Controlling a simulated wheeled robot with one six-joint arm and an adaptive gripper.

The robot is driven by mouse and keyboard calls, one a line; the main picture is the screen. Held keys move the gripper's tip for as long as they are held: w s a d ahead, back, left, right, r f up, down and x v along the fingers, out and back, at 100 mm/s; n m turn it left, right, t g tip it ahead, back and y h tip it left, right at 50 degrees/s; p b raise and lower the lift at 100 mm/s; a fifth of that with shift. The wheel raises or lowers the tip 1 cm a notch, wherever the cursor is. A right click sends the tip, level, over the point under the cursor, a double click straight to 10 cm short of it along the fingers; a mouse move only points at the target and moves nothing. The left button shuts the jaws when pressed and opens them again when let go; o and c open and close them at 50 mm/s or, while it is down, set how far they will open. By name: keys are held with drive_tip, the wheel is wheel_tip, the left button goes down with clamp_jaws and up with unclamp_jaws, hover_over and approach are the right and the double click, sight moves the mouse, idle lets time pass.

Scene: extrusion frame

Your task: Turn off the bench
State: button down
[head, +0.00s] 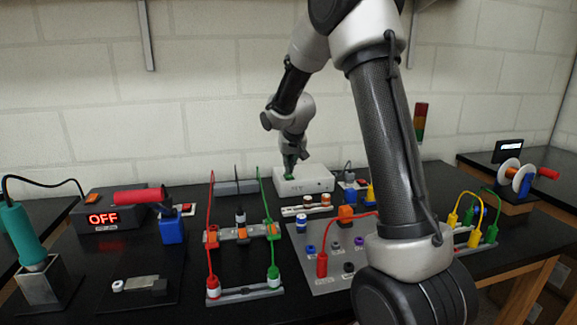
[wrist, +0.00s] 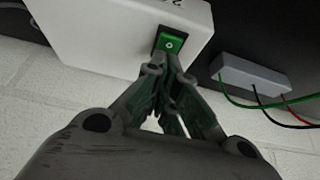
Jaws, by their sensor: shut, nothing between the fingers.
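A white power box (head: 318,181) stands at the back of the bench against the wall. In the wrist view, the white box (wrist: 105,28) carries a green rocker switch (wrist: 169,43) with a round mark on its face. My gripper (wrist: 167,68) is shut and empty, with its fingertips right at the edge of the switch. I cannot tell whether they touch it. In the head view my gripper (head: 290,170) hangs over the left part of the box and hides the switch there.
A station with a display reading OFF (head: 103,218) sits at left, with a teal-handled iron (head: 20,234) in its stand. A grey terminal block (wrist: 252,77) with cables lies beside the box. Red and green leads (head: 270,232), a grey panel (head: 327,276) and a spool holder (head: 520,180) occupy the bench.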

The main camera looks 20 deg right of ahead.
drive_tip(key=v, duration=1.1)
drive_tip(key=shift+s+r, duration=0.2)
drive_tip(key=shift+r, duration=0.05)
drive_tip(key=s+f+n+g, duration=0.1)
drive_tip(key=s+f+g, duration=0.25)
drive_tip(key=s, duration=0.65)
drive_tip(key=s+r+t, duration=0.1)
drive_tip(key=s+r, duration=0.1)
drive_tip(key=s, duration=1)
drive_tip(key=s+a+r+n+t+y, duration=0.1)
drive_tip(key=s+r, duration=0.1)
drive_tip(key=s, duration=1.1)
drive_tip(key=shift+s+a+r, duration=0.15)
drive_tip(key=shift+a+r, duration=0.05)
drive_tip(key=shift+a, duration=0.15)
